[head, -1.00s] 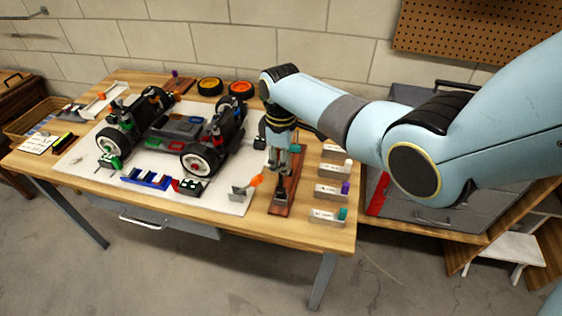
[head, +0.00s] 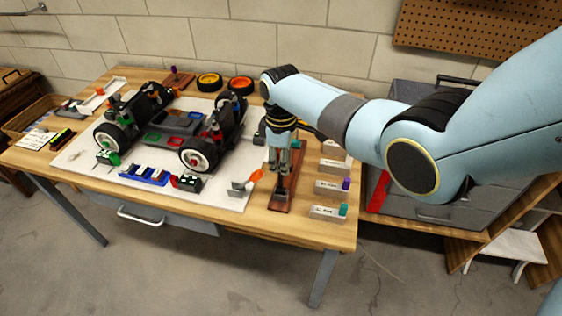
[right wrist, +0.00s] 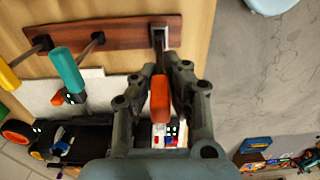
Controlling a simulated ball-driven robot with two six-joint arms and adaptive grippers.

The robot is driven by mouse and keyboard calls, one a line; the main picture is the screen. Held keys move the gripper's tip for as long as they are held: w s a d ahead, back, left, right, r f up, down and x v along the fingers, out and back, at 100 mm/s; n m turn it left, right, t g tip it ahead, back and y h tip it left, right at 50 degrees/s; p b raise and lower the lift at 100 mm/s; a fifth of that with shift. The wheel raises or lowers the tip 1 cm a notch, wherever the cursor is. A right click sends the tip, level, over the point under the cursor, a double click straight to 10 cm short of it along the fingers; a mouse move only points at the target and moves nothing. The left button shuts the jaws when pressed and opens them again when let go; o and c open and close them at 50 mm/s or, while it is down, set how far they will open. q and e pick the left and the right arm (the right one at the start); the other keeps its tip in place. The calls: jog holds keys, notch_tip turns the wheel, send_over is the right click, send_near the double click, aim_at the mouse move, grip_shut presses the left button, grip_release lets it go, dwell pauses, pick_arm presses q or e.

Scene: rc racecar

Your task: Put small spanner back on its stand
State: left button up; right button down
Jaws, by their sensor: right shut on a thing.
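My right gripper (head: 282,172) is low over the long brown wooden stand (head: 284,205) at the right of the workbench. In the right wrist view, the gripper (right wrist: 172,68) has its fingers close around a tool with an orange handle (right wrist: 160,98), taken as the small spanner. Its dark upper part points to a grey slotted holder at the right end of the stand (right wrist: 125,34). I cannot tell whether it touches the holder. In the head view an orange handle (head: 256,175) with a grey end shows just left of the gripper. My left gripper is out of view.
A teal handle (right wrist: 67,70) and a yellow handle (right wrist: 8,78) are near the other stand posts. The racecar (head: 175,130) is on a white mat (head: 215,192) to the left. Small labelled holders (head: 328,212) line the bench's right edge.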

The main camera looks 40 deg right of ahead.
jog(key=shift+f+b, duration=0.65)
jog(key=shift+f, duration=0.3)
jog(key=c, duration=1.4)
grip_release()
jog(key=shift+o, duration=0.2)
notch_tip(320, 180, up, 12)
jog(key=shift+r, duration=0.1)
